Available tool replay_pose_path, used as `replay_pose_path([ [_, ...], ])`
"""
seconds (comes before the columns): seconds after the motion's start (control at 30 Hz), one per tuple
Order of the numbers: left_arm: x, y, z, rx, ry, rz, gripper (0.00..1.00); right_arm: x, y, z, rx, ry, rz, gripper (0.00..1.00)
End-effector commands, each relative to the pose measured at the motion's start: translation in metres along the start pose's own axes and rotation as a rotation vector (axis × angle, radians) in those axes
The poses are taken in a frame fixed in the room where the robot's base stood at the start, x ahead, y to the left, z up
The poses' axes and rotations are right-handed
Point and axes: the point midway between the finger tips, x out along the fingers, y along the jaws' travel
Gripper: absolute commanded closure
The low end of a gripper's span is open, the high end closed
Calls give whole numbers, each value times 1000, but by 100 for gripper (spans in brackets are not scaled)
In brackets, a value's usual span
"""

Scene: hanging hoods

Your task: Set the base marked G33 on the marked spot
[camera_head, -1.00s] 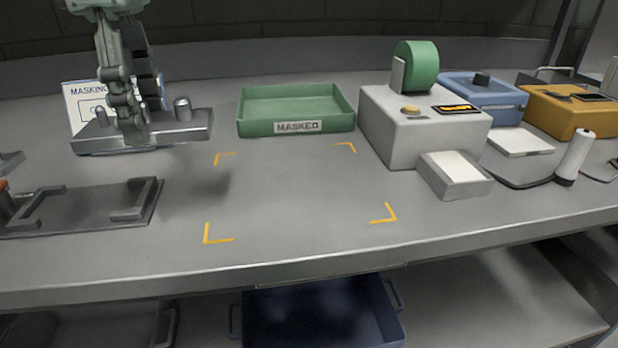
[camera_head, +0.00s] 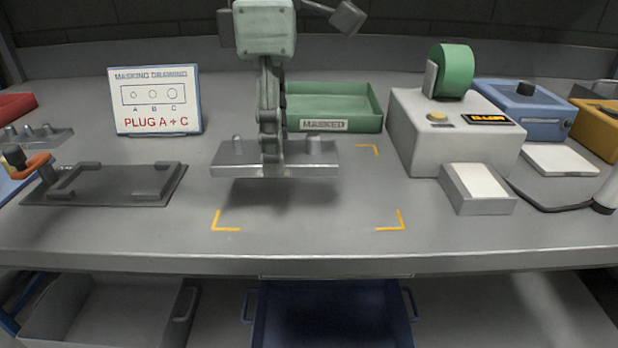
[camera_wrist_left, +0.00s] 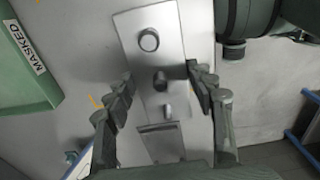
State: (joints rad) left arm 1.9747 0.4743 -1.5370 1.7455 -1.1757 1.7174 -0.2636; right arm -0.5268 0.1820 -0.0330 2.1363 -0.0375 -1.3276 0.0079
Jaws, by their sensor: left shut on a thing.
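The base (camera_head: 311,160) is a grey metal bar with upright pegs. My left gripper (camera_head: 270,150) is shut on its middle and holds it roughly level. A shadow on the table below shows it is raised. The marked spot (camera_head: 330,207) is framed by yellow corner marks; the base hangs over its rear-left part and hides the rear-left corner mark. In the left wrist view, the base (camera_wrist_left: 157,18) runs lengthwise between the fingers of the left gripper (camera_wrist_left: 161,88). I cannot read a G33 mark. My right gripper is not in view.
A green MASKED tray (camera_head: 350,107) stands just behind the spot. A grey tape dispenser (camera_head: 420,140) stands to the right. Another pegged bar (camera_head: 35,136) is at far left.

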Motion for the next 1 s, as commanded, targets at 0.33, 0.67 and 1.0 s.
replay_pose_path([
  [0.33,23,-4,39,-2,-1,3,96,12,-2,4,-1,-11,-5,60],
  [0.67,60,-5,39,0,0,0,96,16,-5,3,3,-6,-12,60],
  [1.0,64,-4,39,-1,-2,2,96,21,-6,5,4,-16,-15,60],
])
